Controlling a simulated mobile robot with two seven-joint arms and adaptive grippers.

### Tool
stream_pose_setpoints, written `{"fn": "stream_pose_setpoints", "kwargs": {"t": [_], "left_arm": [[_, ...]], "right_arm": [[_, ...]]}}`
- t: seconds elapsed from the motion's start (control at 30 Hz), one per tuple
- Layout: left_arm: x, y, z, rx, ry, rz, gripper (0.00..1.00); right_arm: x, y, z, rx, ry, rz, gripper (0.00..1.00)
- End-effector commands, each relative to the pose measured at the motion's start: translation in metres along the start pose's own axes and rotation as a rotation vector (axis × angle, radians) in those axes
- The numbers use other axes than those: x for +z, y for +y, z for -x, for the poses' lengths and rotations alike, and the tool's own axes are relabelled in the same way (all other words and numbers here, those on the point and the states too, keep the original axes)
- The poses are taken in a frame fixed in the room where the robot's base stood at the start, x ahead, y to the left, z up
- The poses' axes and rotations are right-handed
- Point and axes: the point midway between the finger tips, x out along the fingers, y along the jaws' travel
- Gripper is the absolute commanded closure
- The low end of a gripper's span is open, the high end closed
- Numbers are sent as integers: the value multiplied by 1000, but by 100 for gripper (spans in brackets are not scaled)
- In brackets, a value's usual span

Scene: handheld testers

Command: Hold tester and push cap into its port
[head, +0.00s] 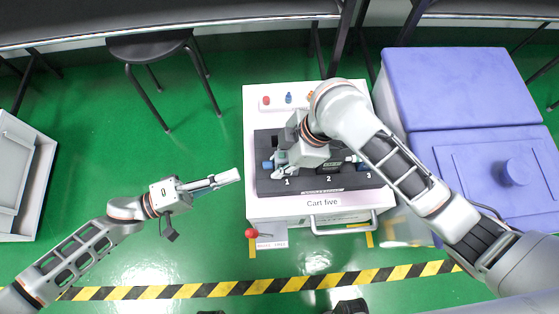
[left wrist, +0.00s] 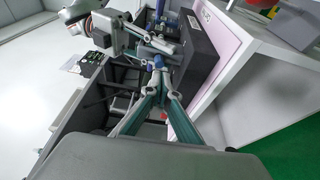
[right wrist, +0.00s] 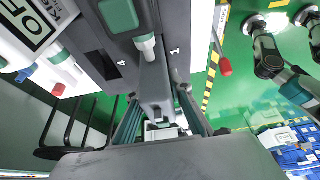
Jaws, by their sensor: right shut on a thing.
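The dark tray (head: 270,187) with places numbered 1, 2 and 3 lies on top of the cart. My right gripper (head: 281,162) is over place 1, shut on a grey tester (right wrist: 153,80). My gripper and wrist hide much of it in the head view. A small blue piece (head: 267,165) shows at the left end of place 1; I cannot tell whether it is the cap or seated in a port. My left gripper (head: 238,175) is left of the cart, apart from the tray and empty. Its fingers (left wrist: 158,64) come together at the tips in the left wrist view.
The cart (head: 310,203) has a front handle (head: 345,226) and a red knob (head: 250,233). Red (head: 266,100) and blue (head: 288,97) pieces stand at its back. Blue cabinets (head: 450,90) are at the right, a stool (head: 150,47) at the back left.

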Motion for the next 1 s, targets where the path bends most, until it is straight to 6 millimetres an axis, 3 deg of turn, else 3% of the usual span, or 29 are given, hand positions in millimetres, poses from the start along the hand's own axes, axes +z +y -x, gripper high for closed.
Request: {"fn": "stream_pose_setpoints", "kwargs": {"t": [0.43,1.0], "left_arm": [[0,1,-46,2,0,-2,100],[0,1,-53,1,0,-3,100]], "right_arm": [[0,0,0,0,0,0,100],[0,0,0,0,0,0,100]]}}
